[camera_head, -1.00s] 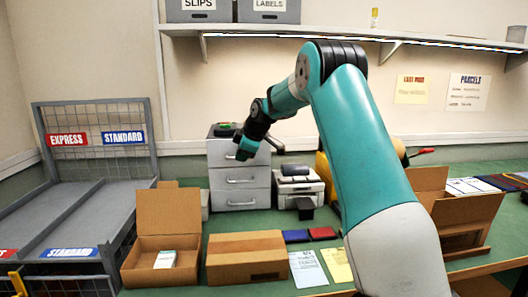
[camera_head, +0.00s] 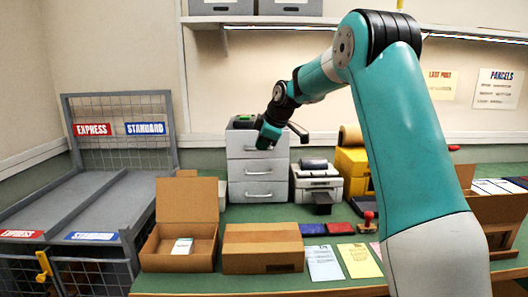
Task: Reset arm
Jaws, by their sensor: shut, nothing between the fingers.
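My teal and grey arm rises from the lower right of the head view and bends left at a high black elbow joint. Its end hangs in the left-centre, in front of the grey drawer cabinet (camera_head: 258,172). My gripper (camera_head: 299,133) shows as a short dark piece sticking out to the right of the teal wrist end. It is shut with nothing held, and it appears clear of the bench. Its fingertips are small and hard to make out.
An open carton (camera_head: 187,201) with a small white box (camera_head: 182,246) and a closed carton (camera_head: 262,250) stand on the green bench. A printer (camera_head: 317,183) is right of the cabinet. Grey sorting racks (camera_head: 88,215) are at left. A wall shelf (camera_head: 255,22) runs above.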

